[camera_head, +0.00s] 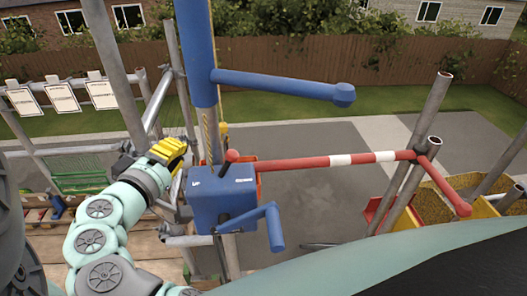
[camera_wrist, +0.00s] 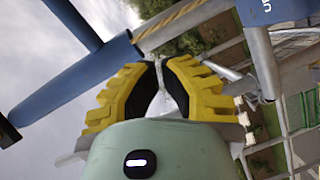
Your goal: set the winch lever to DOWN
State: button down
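The winch is a blue box (camera_head: 222,203) on the scaffold post, with a blue crank (camera_head: 270,222) on its front. The lever, with a red knob (camera_head: 231,156), stands up from the box and leans slightly right. My gripper (camera_head: 178,146), with yellow fingers, is left of and a little above the box, apart from the lever. In the wrist view the fingertips (camera_wrist: 158,64) nearly meet with nothing between them. The red knob does not show there.
A blue post (camera_head: 197,50) with a blue jib (camera_head: 280,85) rises behind the winch. A red-and-white bar (camera_head: 340,160) runs right from it. Scaffold tubes (camera_head: 112,70) stand behind my arm. Open paving (camera_head: 310,205) lies beyond the winch.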

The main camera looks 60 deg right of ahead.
jog(key=shift+p+v, duration=0.9)
jog(key=shift+v, duration=0.45)
jog(key=shift+r, duration=0.1)
